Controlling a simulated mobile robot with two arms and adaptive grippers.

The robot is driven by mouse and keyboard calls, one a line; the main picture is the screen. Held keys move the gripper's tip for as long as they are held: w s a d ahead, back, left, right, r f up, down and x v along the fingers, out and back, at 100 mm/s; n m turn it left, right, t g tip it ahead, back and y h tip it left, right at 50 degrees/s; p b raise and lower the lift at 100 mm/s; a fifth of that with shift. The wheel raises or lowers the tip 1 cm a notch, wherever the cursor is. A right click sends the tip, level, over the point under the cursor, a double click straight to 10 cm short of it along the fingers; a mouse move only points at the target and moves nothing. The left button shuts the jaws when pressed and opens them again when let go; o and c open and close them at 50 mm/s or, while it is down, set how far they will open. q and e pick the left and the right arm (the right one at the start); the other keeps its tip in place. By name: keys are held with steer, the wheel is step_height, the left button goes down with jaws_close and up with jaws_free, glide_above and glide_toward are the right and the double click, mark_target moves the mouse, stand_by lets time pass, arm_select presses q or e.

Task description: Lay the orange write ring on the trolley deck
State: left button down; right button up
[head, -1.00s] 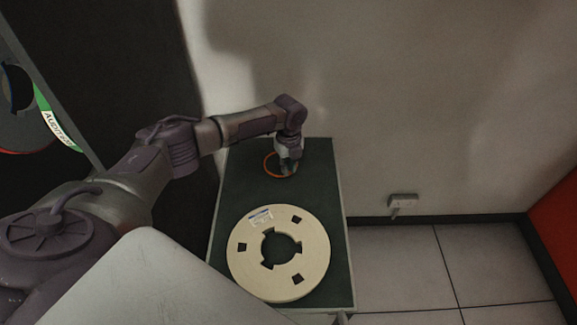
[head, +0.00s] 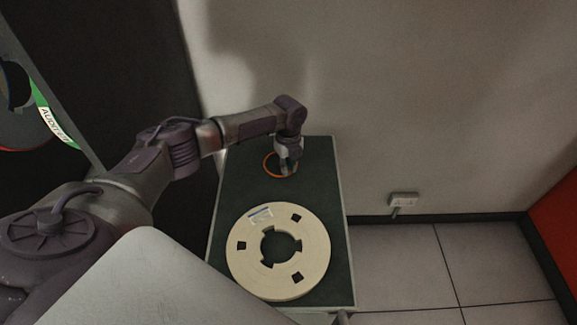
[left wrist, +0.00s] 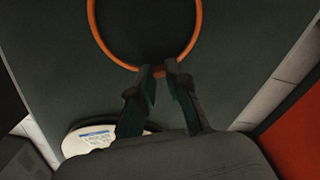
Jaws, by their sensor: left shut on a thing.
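The orange write ring (head: 265,169) is at the far part of the dark green trolley deck (head: 315,190). My left gripper (head: 287,170) points down over the deck and is shut on the ring's near rim. In the left wrist view the ring (left wrist: 98,38) extends out ahead of my left gripper (left wrist: 160,75), whose fingertips pinch its edge. The ring is at or just above the deck; I cannot tell whether it touches. My right gripper is not in view.
A cream tape reel (head: 312,250) with a label lies on the near half of the deck. Tiled floor (head: 400,260) is free on the right. A rack with a green-labelled reel (head: 50,115) is at the left.

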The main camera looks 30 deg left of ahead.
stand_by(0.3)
arm_select(q)
steer(key=shift+f+b, duration=0.3)
steer(key=shift+f, duration=0.1)
steer(key=c, duration=1.1)
jaws_free()
steer(key=shift+c, duration=0.9)
steer(key=shift+r, duration=0.1)
step_height(320, 180, up, 7)
steer(key=p, duration=0.6)
